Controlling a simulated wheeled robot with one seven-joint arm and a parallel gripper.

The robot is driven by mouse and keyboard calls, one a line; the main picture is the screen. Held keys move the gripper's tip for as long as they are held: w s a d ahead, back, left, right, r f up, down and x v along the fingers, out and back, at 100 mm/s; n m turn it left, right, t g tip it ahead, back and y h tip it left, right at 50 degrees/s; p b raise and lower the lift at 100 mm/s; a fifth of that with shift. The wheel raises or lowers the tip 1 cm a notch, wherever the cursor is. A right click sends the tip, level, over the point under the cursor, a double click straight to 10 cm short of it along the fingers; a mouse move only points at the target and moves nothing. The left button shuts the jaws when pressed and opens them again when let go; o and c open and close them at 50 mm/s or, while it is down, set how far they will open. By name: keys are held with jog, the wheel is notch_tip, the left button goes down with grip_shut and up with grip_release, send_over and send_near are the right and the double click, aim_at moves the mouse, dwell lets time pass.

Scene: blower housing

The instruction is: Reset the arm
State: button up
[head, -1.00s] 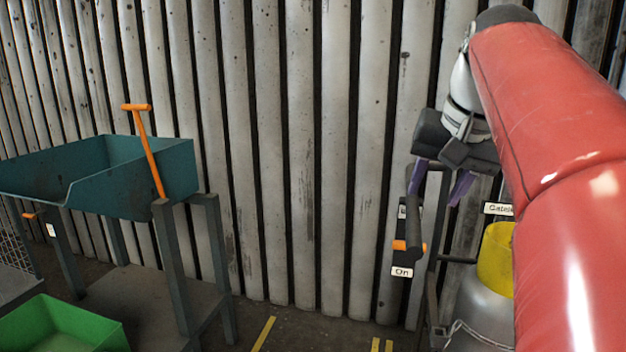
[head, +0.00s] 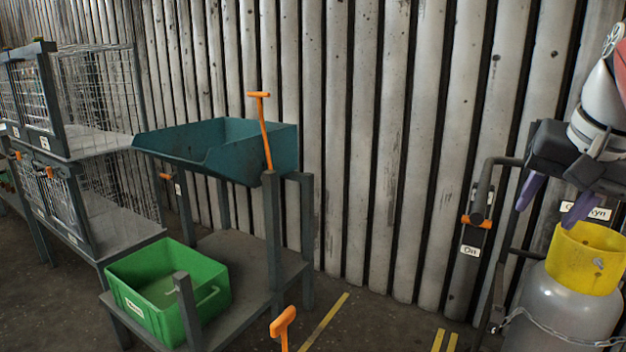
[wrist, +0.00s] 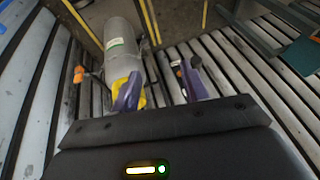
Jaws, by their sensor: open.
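My gripper (head: 556,200) is at the right of the head view, its two purple fingers pointing down, spread apart with nothing between them. It hangs above and slightly left of the yellow top of a grey gas cylinder (head: 570,305), clear of the wall. In the wrist view my gripper's fingers (wrist: 160,82) are also apart and empty, with the cylinder (wrist: 122,45) beyond the left finger. Part of my arm shows at the right edge of the head view.
A lever with an orange grip (head: 476,221) and a small label is left of my gripper, beside a dark pipe frame. A teal trough (head: 225,150), green crate (head: 170,290) and wire cages (head: 95,100) stand left. Open floor lies between the trough stand and the cylinder.

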jog(key=s+a+f+n, duration=0.3)
jog(key=a+f, duration=0.5)
jog(key=f, duration=0.5)
jog(key=s+a+f+n, duration=0.4)
jog(key=a+f, duration=0.5)
jog(key=f, duration=0.4)
jog(key=shift+s+t+y, duration=0.3)
jog(key=shift+s+y, duration=0.05)
jog(key=shift+y, duration=0.05)
